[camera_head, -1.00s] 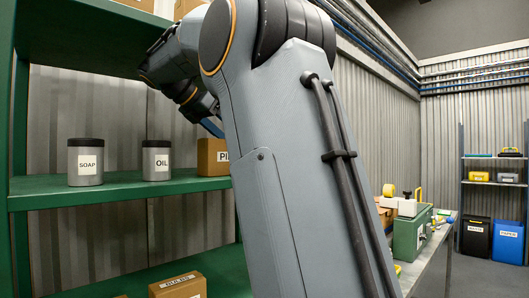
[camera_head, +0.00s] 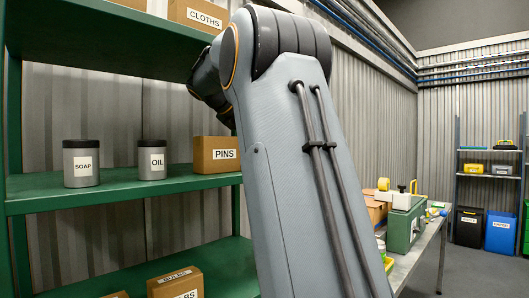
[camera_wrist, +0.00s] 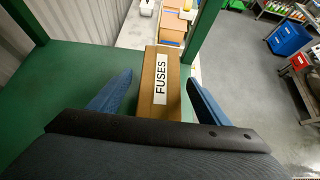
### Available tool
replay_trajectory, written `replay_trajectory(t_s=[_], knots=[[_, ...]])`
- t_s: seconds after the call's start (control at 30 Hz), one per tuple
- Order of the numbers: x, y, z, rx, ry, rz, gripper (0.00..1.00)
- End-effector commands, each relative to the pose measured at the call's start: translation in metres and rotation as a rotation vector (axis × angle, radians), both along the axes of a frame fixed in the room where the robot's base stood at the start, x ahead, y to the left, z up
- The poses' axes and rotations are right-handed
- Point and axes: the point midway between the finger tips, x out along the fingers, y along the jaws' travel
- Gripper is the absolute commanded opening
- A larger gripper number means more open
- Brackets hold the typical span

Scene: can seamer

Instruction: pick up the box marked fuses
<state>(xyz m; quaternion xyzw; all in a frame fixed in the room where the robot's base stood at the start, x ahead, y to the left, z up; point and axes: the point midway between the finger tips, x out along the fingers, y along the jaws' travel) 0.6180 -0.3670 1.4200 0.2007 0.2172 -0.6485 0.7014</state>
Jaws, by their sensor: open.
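The brown box marked FUSES (camera_wrist: 160,62) lies on a green shelf (camera_wrist: 62,75) in the wrist view, with its white label facing up toward the camera. My gripper (camera_wrist: 158,84) is open, with one blue finger on each side of the box. A gap shows between the left finger and the box; the right finger is close to the box's right side, and I cannot tell if it touches. In the head view my arm hides the gripper, and no FUSES box shows there.
In the head view, SOAP (camera_head: 81,164) and OIL (camera_head: 152,160) cans and a PINS box (camera_head: 215,154) stand on the middle shelf. A CLOTHS box (camera_head: 203,14) is above, a BULBS box (camera_head: 175,283) below. A green shelf post (camera_wrist: 205,32) rises beyond the FUSES box.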

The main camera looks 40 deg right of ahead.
Motion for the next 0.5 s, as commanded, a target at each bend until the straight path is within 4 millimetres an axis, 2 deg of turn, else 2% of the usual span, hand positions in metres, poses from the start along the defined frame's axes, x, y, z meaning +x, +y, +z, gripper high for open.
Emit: replay_trajectory(t_s=[0.17,0.43,0.5], knots=[[0.001,-0.016,-0.011,0.000,0.001,0.000,0.70],[0.002,-0.018,-0.013,0.000,0.000,0.000,0.70],[0.002,-0.018,-0.013,0.000,0.000,0.000,0.60]])
